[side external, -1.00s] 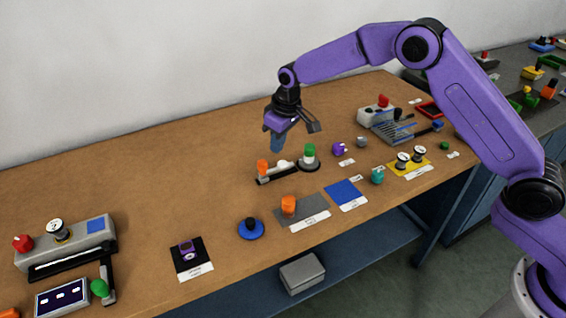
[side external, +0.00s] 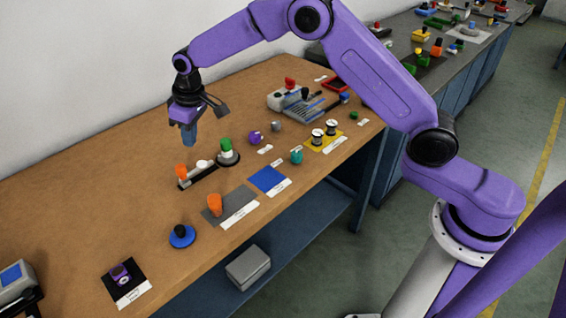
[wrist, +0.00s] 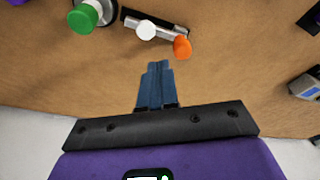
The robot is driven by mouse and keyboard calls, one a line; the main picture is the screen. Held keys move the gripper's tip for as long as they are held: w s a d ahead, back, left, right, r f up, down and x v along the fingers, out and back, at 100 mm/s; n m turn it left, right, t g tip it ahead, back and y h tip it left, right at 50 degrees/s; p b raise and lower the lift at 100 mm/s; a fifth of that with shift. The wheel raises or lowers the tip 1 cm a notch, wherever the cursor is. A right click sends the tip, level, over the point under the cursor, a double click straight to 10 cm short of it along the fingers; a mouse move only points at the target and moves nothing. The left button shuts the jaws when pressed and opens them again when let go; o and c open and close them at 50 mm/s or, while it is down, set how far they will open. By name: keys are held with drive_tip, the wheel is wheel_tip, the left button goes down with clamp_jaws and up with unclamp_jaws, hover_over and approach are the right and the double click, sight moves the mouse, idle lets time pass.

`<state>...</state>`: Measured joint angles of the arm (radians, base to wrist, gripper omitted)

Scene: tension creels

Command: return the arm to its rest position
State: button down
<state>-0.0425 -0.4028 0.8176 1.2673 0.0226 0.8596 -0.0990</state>
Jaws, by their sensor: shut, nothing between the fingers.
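My gripper (side external: 189,136) hangs above the brown table (side external: 100,200) in the side external view, pointing down, with its blue fingers together and nothing between them. It is near a small dark rack that carries an orange piece (side external: 181,171) and a white piece (side external: 203,164). In the wrist view the closed fingers (wrist: 158,72) point towards the same rack, with the orange piece (wrist: 182,47) just ahead and to the right. A gap shows between the fingertips and these pieces in the side external view.
A green-topped spool (side external: 227,146) stands beside the rack. An orange spool (side external: 214,204) stands on a grey mat, near a blue mat (side external: 268,180). A blue disc with a black knob (side external: 182,236) is nearer the front edge. The air around my gripper is clear.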

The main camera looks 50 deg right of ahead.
drive_tip(key=s+d+r+n, duration=0.2)
drive_tip(key=s+r, duration=0.2)
drive_tip(key=s, duration=0.7)
drive_tip(key=s+d+r+n, duration=0.15)
drive_tip(key=s+r, duration=0.25)
drive_tip(key=s, duration=0.8)
drive_tip(key=s+d+n, duration=0.1)
drive_tip(key=s+d, duration=0.6)
drive_tip(key=s, duration=0.3)
drive_tip(key=s+d+n+g, duration=0.1)
drive_tip(key=s+d+n, duration=0.1)
drive_tip(key=s+d, duration=0.5)
drive_tip(key=s, duration=0.3)
drive_tip(key=shift+s+d+f+g+h, duration=0.15)
drive_tip(key=shift+s+f+g+h, duration=0.15)
drive_tip(key=shift+h, duration=0.1)
